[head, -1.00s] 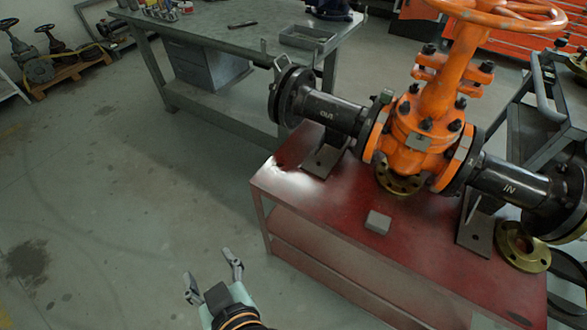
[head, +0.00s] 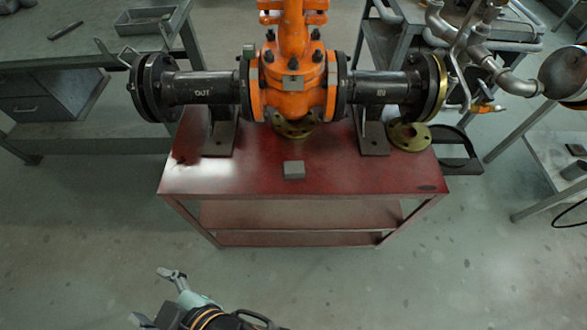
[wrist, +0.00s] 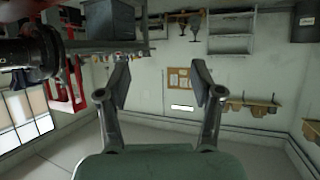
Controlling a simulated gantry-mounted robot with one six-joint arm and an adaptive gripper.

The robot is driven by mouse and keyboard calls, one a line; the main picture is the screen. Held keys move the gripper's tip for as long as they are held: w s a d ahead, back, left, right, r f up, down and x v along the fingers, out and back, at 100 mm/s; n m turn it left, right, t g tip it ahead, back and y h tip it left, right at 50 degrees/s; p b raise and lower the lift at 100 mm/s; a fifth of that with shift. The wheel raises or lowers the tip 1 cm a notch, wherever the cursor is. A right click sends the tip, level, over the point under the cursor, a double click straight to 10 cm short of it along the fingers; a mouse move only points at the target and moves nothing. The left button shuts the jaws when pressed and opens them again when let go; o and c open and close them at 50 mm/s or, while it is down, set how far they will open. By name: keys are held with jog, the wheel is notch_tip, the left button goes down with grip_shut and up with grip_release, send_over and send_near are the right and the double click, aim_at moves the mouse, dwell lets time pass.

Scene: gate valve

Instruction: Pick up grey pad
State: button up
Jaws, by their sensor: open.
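The grey pad (head: 293,170) is a small light-grey block. It lies on the red table top (head: 240,178) near its front edge, in front of the orange valve (head: 292,85). My gripper (head: 155,297) is at the lower left of the head view, apart from the table and the pad. It is open, with nothing between its fingers. In the wrist view the two fingers (wrist: 160,88) are spread, with the room's far wall behind them. The pad does not show in the wrist view.
Black pipe flanges stand left and right of the valve. A brass flange (head: 409,136) lies on the table's right side. A grey workbench (head: 70,55) is at the left and a pipe assembly (head: 480,55) at the right.

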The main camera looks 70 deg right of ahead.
jog(key=shift+o, duration=1)
